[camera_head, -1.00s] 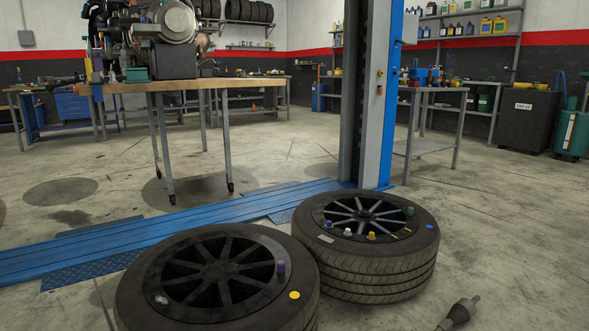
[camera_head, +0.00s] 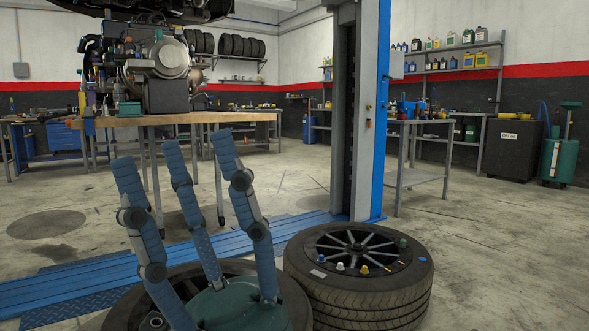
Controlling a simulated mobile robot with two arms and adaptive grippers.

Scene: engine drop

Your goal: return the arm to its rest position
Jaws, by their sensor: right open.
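My right gripper (camera_head: 175,155) stands up in front of the camera at the lower left. Its three blue-grey jointed fingers point upward, spread apart, with nothing between them. Its green palm (camera_head: 238,308) is at the bottom edge. The rest of the right arm is not visible. The gripper covers much of the left tyre (camera_head: 294,298) in the picture; I cannot tell whether they touch. My left gripper is not in view.
The right tyre (camera_head: 385,296) lies flat on the floor with small coloured caps on its wheel. Behind are a blue floor ramp (camera_head: 55,263), a blue-and-grey lift post (camera_head: 367,120) and a wooden-topped table (camera_head: 240,117) with an engine (camera_head: 168,62). The floor at the right is clear.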

